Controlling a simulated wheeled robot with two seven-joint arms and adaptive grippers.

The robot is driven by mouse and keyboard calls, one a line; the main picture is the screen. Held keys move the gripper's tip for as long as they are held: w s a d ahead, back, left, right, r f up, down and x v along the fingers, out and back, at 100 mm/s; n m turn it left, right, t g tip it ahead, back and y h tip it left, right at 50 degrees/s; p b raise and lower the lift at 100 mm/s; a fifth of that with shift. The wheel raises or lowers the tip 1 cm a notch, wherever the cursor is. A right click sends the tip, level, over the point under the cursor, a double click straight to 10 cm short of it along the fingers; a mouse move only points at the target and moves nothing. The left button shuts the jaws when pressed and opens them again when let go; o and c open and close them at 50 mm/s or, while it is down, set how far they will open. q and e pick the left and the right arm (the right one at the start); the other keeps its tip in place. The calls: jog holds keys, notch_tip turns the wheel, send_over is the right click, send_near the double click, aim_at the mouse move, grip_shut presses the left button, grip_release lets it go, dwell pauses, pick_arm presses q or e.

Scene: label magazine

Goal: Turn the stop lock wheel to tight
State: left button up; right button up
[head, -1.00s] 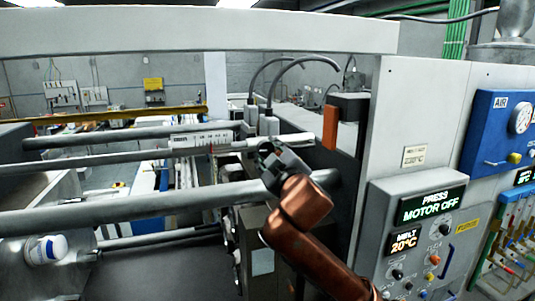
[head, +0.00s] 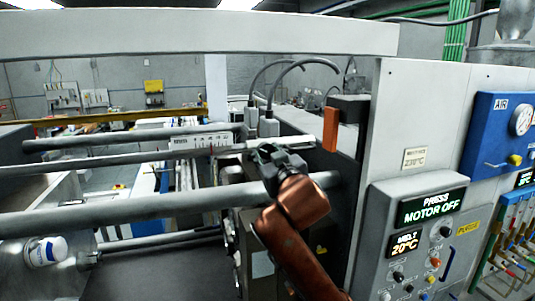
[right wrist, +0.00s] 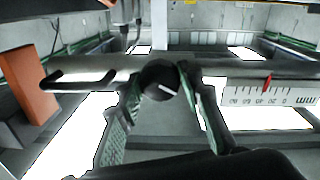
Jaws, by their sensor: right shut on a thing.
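The stop lock wheel (right wrist: 157,78) is a small dark round knob with a pale mark on its face, on a grey rod (right wrist: 100,70) in the right wrist view. My right gripper (right wrist: 158,88) is shut on it, one finger on each side. In the head view my right gripper (head: 265,155) is at the thin rod near the orange block, and hides the wheel. I cannot read a tight or loose marking. My left gripper is in neither view.
A white millimetre scale (right wrist: 270,92) with a red pointer lies beside the rod. An orange block (head: 331,129) is at the rod's right end. A thick bar (head: 110,213) crosses below. The control panel (head: 415,235) reads motor off.

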jog(key=shift+a+f, duration=0.1)
jog(key=o, duration=1.2)
jog(key=shift+c, duration=0.2)
jog(key=shift+s, duration=0.15)
jog(key=v, duration=1.1)
jog(key=shift+s+d, duration=0.2)
jog(key=shift+s, duration=0.15)
